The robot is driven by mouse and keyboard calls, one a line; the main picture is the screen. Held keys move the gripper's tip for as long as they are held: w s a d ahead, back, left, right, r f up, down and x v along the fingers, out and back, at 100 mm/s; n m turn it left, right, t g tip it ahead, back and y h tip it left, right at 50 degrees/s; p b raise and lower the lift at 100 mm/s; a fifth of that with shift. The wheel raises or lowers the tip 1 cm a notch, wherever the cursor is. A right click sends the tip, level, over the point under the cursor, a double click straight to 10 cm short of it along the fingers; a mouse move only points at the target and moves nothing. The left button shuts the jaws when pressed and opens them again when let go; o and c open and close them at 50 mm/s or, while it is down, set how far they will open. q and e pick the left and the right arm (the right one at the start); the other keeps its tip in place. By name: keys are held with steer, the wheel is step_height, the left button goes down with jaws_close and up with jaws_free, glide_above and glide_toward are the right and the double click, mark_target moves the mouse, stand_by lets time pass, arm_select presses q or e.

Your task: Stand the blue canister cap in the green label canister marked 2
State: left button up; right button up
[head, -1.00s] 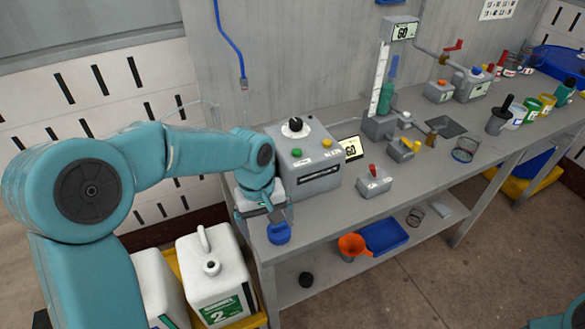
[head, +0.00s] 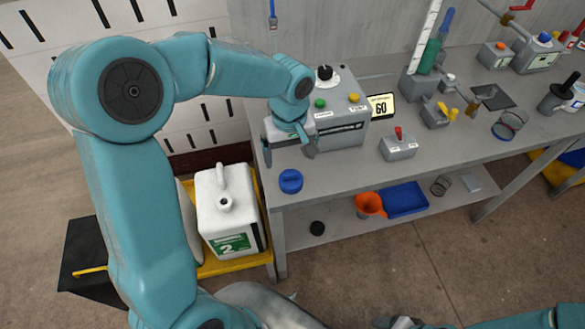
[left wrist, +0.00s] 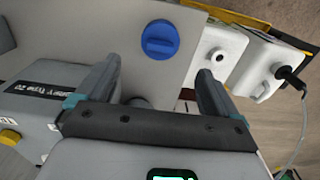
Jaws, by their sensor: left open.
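The blue canister cap (head: 290,181) lies on the front left corner of the grey bench. It also shows in the left wrist view (left wrist: 160,40), beyond and between my fingertips. My left gripper (head: 290,149) is open and empty, behind the cap and apart from it; its fingers also show in the left wrist view (left wrist: 158,78). The white canister with the green label marked 2 (head: 240,222) stands below the bench's left end. It is upright, with an open neck on top. Of my right arm, a part shows at the bottom right; its fingers are not clear.
A grey box with a knob and buttons (head: 338,130) stands close beside my left gripper. A second white canister (head: 187,204) is mostly hidden by my arm. Both stand in a yellow tray (head: 262,261). A small grey switch box (head: 398,147) stands right on the bench (head: 350,178).

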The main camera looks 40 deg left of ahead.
mark_target(290, 172)
arm_select(q)
step_height(290, 172, down, 9)
steer(key=shift+r, duration=0.1)
stand_by(0.3)
steer(key=c, duration=1)
steer(key=o, duration=0.4)
steer(key=shift+r, duration=0.1)
steer(key=c, duration=0.5)
